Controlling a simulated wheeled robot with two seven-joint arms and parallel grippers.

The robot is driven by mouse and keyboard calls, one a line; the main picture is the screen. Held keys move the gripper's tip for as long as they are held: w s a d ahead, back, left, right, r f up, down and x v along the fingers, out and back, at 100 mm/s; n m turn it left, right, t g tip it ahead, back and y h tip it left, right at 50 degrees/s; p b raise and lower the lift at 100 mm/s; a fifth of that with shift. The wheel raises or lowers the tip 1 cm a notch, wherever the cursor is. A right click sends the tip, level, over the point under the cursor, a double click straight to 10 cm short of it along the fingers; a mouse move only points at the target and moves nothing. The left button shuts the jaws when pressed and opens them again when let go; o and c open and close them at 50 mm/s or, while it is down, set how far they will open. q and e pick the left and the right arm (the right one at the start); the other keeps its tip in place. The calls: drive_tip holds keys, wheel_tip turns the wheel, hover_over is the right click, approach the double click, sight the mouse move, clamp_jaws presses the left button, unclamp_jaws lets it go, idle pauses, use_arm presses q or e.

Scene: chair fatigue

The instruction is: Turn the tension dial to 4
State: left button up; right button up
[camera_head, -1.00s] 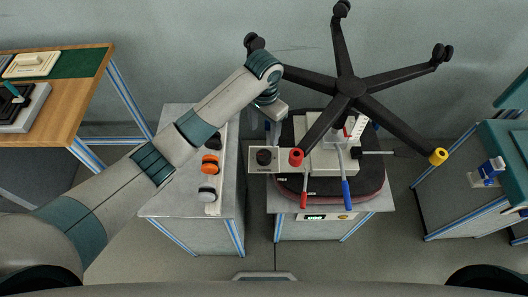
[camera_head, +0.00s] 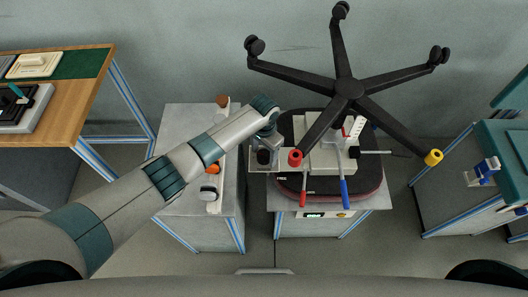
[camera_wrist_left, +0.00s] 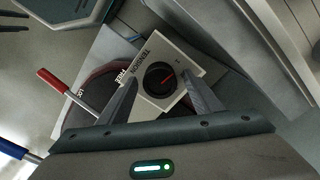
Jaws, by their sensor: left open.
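The tension dial (camera_wrist_left: 160,79) is a round black knob with a red pointer line, on a pale plate (camera_wrist_left: 146,51) lettered TENSION. In the head view the dial (camera_head: 263,157) shows at the left side of the upturned chair mechanism, just below my left gripper (camera_head: 268,146). In the left wrist view my left gripper (camera_wrist_left: 160,98) is open, with one finger on each side of the dial. I cannot tell whether the fingers touch it. The red pointer slants toward the upper right in that view. The right gripper is not in view.
The black five-legged chair base (camera_head: 348,88) rises right of the dial. A red lever (camera_head: 303,190) and a blue lever (camera_head: 345,192) stick out in front. Several knobs, one orange (camera_head: 211,168), sit on the grey cabinet (camera_head: 175,120) under my left arm.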

use_arm(q)
drive_tip(key=c, duration=1.1)
